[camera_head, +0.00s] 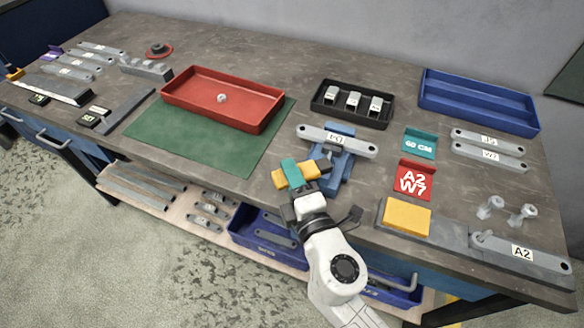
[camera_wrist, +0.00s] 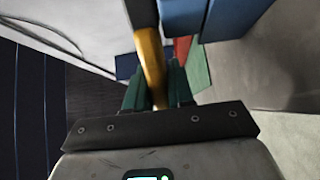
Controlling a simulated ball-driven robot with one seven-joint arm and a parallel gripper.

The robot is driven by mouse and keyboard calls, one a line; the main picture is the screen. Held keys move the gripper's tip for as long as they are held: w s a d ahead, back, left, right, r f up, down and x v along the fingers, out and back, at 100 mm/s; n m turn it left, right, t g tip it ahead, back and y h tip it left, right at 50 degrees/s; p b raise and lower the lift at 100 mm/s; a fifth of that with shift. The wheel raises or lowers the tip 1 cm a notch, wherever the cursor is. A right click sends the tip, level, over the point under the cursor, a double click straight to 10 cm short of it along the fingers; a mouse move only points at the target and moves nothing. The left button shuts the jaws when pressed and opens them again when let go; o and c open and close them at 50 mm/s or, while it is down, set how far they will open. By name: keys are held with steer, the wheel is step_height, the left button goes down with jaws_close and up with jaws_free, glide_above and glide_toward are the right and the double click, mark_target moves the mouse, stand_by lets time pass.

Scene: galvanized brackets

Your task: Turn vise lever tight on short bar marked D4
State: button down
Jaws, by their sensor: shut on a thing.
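The short bar marked D4 (camera_head: 358,146) lies across the top of the blue vise (camera_head: 338,170), its label upside down in the head view. The vise stands at the table's front edge. Its yellow lever (camera_head: 283,180) sticks out to the left in the head view and shows as a gold bar (camera_wrist: 150,65) in the wrist view. My gripper (camera_head: 292,170) has green fingers, which also show in the wrist view (camera_wrist: 155,92), one on each side of the lever. It is shut on the lever. The vise's jaw contact with the bar is partly hidden.
A red tray (camera_head: 190,99) sits on a green mat (camera_head: 150,130) to the left. A black tray (camera_head: 318,105) with small brackets stands behind the vise.

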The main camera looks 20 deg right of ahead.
steer(key=shift+s+n+y+p, duration=0.5)
steer(key=shift+n+y, duration=0.2)
steer(key=shift+y, duration=0.4)
steer(key=shift+s+n+y+p, duration=0.35)
steer(key=shift+n+y+p, duration=0.3)
steer(key=shift+y, duration=0.45)
steer(key=shift+s+d+r+n+g+y+p, duration=0.1)
steer(key=shift+s+n+g+y+p, duration=0.15)
steer(key=shift+n+y+p, duration=0.3)
steer(key=shift+s+n+g+y+p, duration=0.2)
steer(key=shift+n+y+p, duration=0.1)
steer(key=shift+y+p, duration=0.25)
steer(key=n+y+p, duration=0.1)
steer(key=s+g+y+p, duration=0.1)
steer(key=shift+d+n+y+p, duration=0.25)
steer(key=shift+n+y+p, duration=0.15)
steer(key=shift+s+d+n+g+y+p, duration=0.25)
steer(key=shift+s+n+g+y+p, duration=0.2)
steer(key=shift+n+g+y+p, duration=0.45)
steer(key=shift+y, duration=0.3)
steer(key=c, duration=1.1)
jaws_free()
steer(key=shift+o, duration=0.2)
